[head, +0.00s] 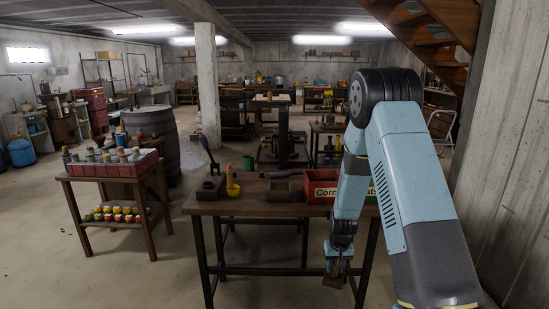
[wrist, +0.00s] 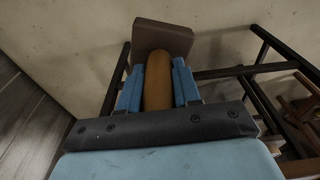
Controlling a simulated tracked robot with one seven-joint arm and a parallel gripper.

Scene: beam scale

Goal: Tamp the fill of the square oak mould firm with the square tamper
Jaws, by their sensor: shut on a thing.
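My gripper (head: 338,262) hangs low in front of the workbench's right side, below the level of its top. It is shut on the square tamper (head: 333,281). In the wrist view the tamper's round tan handle (wrist: 157,82) lies between the blue fingers, and its brown square head (wrist: 163,37) points away from my gripper. The tamper touches nothing else that I can see. A dark square block-like form (head: 211,187) stands on the bench's left; it may be the oak mould, but its fill cannot be made out.
Bench legs show beside my gripper. A side table with a red rack (head: 113,168) stands left; floor between is clear.

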